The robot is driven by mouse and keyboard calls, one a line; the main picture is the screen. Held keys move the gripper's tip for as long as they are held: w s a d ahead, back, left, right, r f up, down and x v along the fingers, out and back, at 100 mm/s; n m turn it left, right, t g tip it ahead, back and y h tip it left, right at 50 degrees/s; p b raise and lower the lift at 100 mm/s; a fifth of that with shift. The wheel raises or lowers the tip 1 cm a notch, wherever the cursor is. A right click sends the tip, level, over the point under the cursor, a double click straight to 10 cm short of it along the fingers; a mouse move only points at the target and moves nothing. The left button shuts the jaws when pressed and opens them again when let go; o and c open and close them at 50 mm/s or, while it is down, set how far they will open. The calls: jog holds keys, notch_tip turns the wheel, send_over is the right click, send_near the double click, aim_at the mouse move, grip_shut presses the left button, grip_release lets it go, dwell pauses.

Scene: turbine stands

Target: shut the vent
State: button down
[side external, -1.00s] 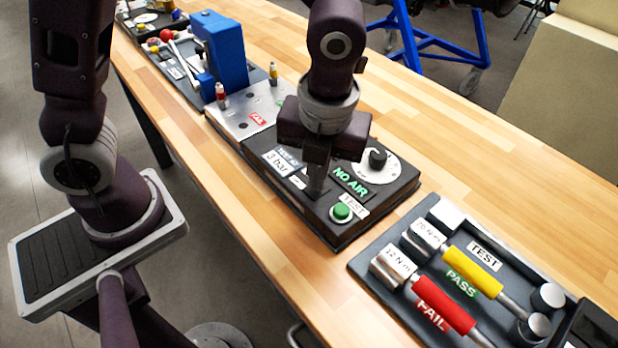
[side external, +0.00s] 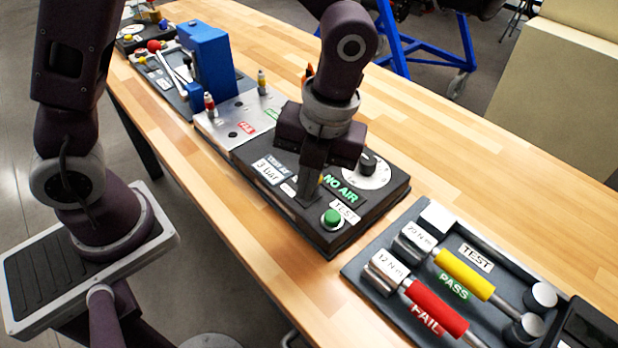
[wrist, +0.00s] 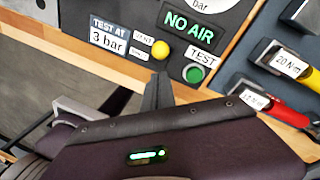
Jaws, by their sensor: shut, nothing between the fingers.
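The vent control is a small round yellow knob (wrist: 160,49) beside small white labels on the dark test panel (wrist: 122,68). The labels are hard to read. In the side external view only a sliver of yellow shows behind my gripper (side external: 307,200). My gripper is shut and empty, pointing down at the panel. In the wrist view its tip (wrist: 160,76) lies just below the yellow knob. I cannot tell whether it touches the panel. The panel also has a green TEST button (wrist: 193,74), a lit NO AIR sign (wrist: 189,31) and a "TEST AT 3 bar" label (wrist: 108,37).
A dial with a black knob (side external: 368,162) sits at the panel's back right. A tray (side external: 361,275) with red and yellow torque tools lies to the right. The wooden bench is clear behind the panel.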

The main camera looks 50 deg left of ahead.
jog(key=d+r, duration=0.3)
jog(key=r, duration=0.8)
jog(key=shift+s+d, duration=0.35)
